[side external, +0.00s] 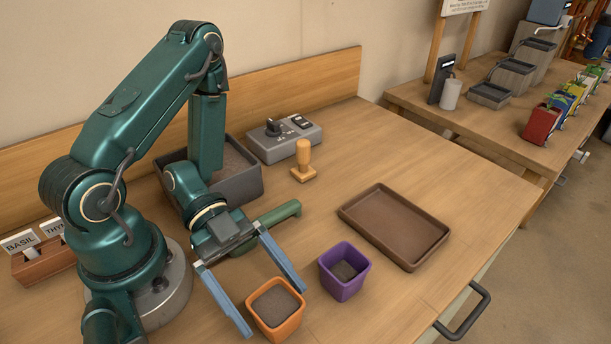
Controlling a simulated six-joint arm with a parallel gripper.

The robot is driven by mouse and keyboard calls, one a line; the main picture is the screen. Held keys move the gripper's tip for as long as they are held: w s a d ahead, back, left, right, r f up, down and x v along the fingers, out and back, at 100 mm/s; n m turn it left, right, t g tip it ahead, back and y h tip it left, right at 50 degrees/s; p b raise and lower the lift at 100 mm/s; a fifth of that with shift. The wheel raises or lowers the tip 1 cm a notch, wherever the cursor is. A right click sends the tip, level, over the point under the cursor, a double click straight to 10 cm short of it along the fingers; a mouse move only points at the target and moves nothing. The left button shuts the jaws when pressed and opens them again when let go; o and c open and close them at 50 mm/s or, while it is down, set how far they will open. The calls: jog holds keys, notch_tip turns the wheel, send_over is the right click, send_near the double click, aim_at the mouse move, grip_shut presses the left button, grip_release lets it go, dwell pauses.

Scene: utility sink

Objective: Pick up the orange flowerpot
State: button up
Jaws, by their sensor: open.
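The orange flowerpot (275,308) stands upright near the front of the wooden table, filled with dark soil. It is square with a wide rim. My gripper (275,307) is open, with two blue fingers reaching toward the pot. One finger is at the pot's left side and the other is behind its right rim. Whether either finger touches the pot I cannot tell. A purple flowerpot (344,271) with soil stands close to the right of the orange one.
An empty brown tray (395,226) lies right of the pots. A wooden tamper (303,162), a grey control box (284,138), a grey soil bin (240,180) and a green-handled tool (279,214) sit behind. A label holder (45,258) is at left. The right tabletop is clear.

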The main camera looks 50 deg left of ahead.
jog(key=shift+d, duration=0.1)
jog(key=c, duration=1.3)
